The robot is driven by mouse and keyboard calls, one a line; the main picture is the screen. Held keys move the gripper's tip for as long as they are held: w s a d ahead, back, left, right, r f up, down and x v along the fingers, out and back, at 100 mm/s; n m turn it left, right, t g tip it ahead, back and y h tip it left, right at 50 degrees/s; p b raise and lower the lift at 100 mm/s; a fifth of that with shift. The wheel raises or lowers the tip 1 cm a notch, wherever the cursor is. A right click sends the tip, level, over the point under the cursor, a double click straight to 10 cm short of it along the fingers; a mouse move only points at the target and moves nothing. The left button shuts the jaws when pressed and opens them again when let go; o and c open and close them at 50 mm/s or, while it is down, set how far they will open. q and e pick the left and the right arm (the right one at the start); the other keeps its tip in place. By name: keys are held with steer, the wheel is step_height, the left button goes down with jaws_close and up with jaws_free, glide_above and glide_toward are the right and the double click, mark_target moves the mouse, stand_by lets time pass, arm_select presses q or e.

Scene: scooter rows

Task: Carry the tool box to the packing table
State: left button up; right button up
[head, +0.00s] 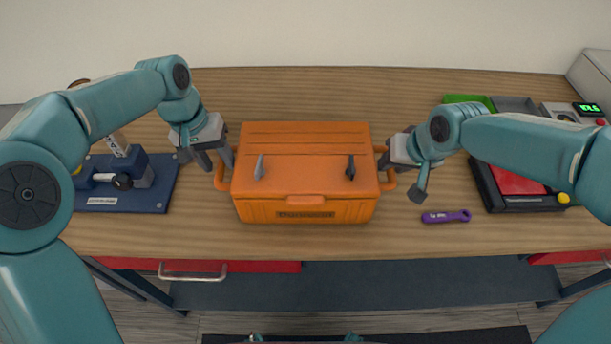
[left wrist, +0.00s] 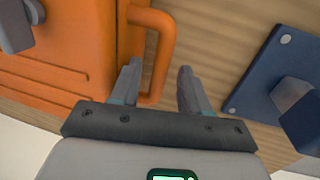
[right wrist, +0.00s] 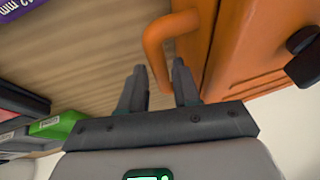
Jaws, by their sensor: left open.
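The orange tool box (head: 305,172) sits lidded on the wooden table, with a loop handle at each side and two dark latches on top. My left gripper (head: 217,160) is open at its left handle (head: 221,178). In the left wrist view that handle (left wrist: 168,45) reaches in between the fingers (left wrist: 158,85). My right gripper (head: 400,172) is at the right handle (head: 388,183). In the right wrist view the handle (right wrist: 156,48) lies between its fingers (right wrist: 160,85); I cannot tell whether they grip it. The packing table cannot be identified.
A blue-based device (head: 130,190) stands left of the box. A purple tool (head: 446,216) lies to its right, near the front edge. A black and red tray (head: 515,185), a green bin (head: 468,101) and a scale with display (head: 587,109) occupy the right side. Behind the box the table is clear.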

arm_select(q)
steer(key=shift+s+d+f, duration=0.15)
steer(key=shift+d+f, duration=0.05)
steer(key=shift+f, duration=0.9)
arm_select(e)
steer(key=shift+x, duration=1.1)
arm_select(q)
steer(key=shift+f, duration=0.15)
arm_select(e)
steer(key=shift+f, duration=0.1)
arm_select(q)
steer(key=c, duration=0.6)
arm_select(e)
jaws_close()
arm_select(q)
jaws_close()
